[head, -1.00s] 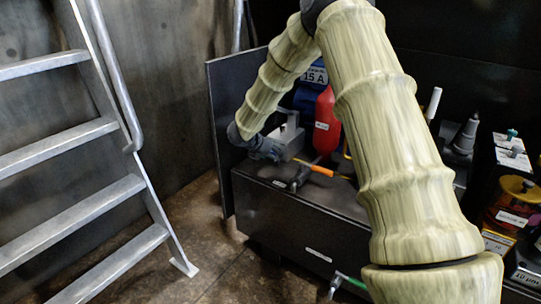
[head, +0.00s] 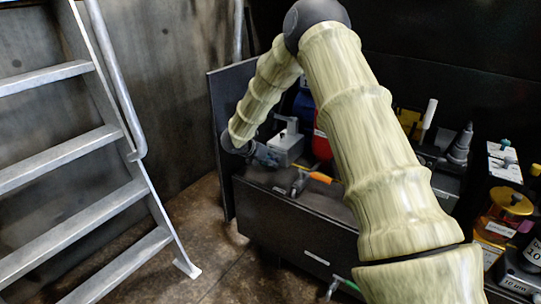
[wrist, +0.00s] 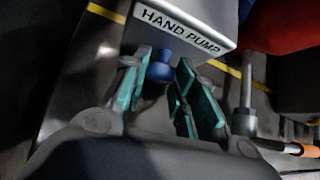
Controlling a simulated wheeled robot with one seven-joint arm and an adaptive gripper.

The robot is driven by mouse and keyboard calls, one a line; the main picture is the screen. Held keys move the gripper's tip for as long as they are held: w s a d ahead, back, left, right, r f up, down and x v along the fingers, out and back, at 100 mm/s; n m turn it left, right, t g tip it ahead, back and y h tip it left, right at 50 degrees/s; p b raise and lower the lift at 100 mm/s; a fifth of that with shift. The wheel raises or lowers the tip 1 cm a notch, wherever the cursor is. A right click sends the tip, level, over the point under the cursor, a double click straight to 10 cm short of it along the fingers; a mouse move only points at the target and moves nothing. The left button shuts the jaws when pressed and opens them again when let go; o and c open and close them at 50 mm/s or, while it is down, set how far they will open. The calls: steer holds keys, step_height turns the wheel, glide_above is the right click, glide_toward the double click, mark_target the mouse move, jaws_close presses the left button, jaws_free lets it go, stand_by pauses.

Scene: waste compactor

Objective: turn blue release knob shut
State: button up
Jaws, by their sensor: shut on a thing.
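The hand pump is a grey box with a "HAND PUMP" label, seen at the top of the wrist view (wrist: 205,18) and on the dark bench in the head view (head: 288,146). The blue release knob (wrist: 160,71) sticks out of its face below the label. My gripper (wrist: 164,66) has its teal-padded fingers on both sides of the knob and is shut on it. In the head view my gripper (head: 264,156) is at the pump's near left side, and the knob is hidden there.
A tool with an orange handle (head: 320,177) lies on the bench right of the pump. A red container (head: 321,146) stands close behind. Jars and bottles, one with a yellow lid (head: 510,203), crowd the right. A metal ladder (head: 95,150) stands left.

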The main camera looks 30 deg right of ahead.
steer(key=shift+w+p, duration=0.1)
steer(key=shift+p, duration=0.2)
steer(key=o, duration=1)
steer(key=shift+a, duration=0.1)
steer(key=v, duration=1.2)
steer(key=shift+w, duration=0.2)
steer(key=shift+f, duration=0.1)
